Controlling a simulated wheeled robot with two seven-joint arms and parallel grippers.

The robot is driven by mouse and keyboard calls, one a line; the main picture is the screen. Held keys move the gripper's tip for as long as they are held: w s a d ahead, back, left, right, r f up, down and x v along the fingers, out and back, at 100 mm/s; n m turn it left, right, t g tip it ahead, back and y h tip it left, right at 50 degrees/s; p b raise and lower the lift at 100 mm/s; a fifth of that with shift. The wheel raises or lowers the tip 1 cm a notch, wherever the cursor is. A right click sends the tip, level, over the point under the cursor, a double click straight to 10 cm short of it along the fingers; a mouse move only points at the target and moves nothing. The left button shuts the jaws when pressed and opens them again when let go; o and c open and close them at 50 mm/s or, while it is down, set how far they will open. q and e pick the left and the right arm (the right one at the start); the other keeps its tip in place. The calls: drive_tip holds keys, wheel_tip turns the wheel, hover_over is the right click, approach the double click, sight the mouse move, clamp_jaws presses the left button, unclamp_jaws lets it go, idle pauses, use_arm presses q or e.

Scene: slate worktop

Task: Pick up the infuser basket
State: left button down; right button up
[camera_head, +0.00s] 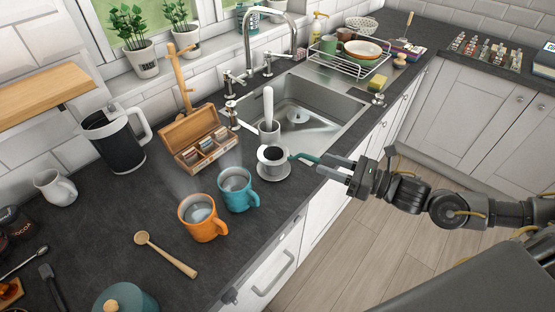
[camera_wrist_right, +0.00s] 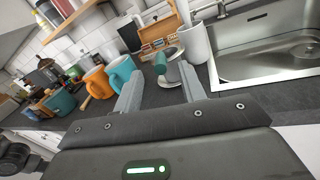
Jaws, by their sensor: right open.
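My left gripper is not in view.
Teal mug (camera_head: 237,191) and orange mug (camera_head: 202,219) stand left of the saucer. The sink (camera_head: 330,110) lies back right. A wooden spoon (camera_head: 166,254) lies front left.

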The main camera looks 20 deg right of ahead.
sight(312, 158)
drive_tip(key=p+x, duration=0.3)
drive_tip(key=x, duration=0.1)
drive_tip(key=shift+w+a+r, duration=0.15)
drive_tip(key=shift+w, duration=0.1)
drive_tip(key=shift+w+a, duration=0.3)
clamp_jaws()
